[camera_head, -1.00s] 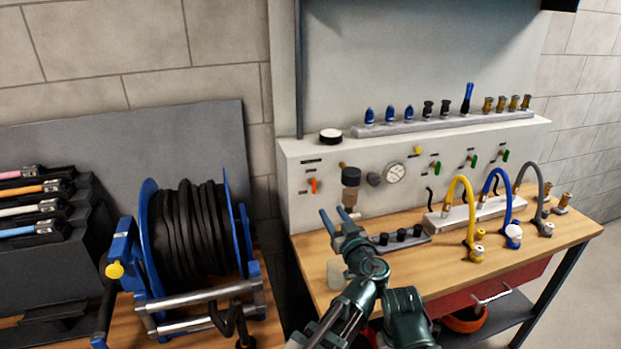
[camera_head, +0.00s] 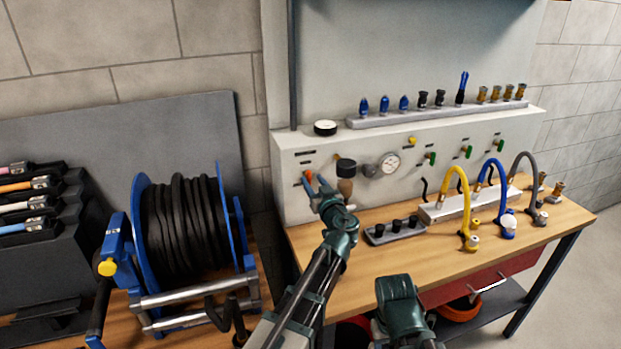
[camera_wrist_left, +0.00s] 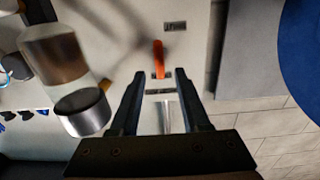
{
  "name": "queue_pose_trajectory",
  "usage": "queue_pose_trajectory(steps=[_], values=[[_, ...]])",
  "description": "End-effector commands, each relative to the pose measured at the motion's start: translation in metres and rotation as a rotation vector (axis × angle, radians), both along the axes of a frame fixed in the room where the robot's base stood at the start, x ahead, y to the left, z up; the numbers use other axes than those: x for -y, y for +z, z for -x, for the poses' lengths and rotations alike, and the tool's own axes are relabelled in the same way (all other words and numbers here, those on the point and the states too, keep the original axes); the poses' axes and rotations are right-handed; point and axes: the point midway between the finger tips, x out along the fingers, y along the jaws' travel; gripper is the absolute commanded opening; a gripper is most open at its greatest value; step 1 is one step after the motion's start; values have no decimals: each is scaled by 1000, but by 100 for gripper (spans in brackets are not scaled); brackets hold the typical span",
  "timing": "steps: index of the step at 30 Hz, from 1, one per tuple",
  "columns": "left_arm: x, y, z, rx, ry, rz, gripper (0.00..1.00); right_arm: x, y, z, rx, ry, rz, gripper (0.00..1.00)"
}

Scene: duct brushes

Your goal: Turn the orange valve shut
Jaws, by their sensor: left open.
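The orange valve (camera_head: 308,174) is a small lever on the left part of the pale panel face. In the left wrist view the orange lever (camera_wrist_left: 158,57) stands nearly upright, just beyond the gap between my fingertips. My left gripper (camera_head: 314,184) is open and empty, its fingers pointing at the lever. In the left wrist view the open fingertips (camera_wrist_left: 159,76) are on either side of the lever's near end; I cannot tell whether they touch it. The fingers partly hide the valve in the head view. My right gripper is not in view.
A filter unit with a dark cap (camera_head: 346,167) sits close right of my left gripper. A pressure gauge (camera_head: 388,163) and green valves (camera_head: 430,158) are farther right. A blue hose reel (camera_head: 140,205) stands left. A black-pegged tray (camera_head: 395,231) lies on the bench.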

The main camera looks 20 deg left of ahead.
Motion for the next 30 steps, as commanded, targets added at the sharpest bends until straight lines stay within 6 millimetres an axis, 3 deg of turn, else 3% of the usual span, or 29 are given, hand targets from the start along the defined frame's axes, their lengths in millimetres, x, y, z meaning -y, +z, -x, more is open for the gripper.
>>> queue_pose_trajectory(steps=[6, 18, 26, 30], values=[[-12, 0, -19, 0, 0, 0, 46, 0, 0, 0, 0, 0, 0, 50], [-15, 0, -22, 0, 0, 0, 46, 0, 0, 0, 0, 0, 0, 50], [-15, 0, -22, 0, 0, 0, 0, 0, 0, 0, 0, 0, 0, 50], [-15, 0, -22, 0, 0, 0, 0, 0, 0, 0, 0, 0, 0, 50]])
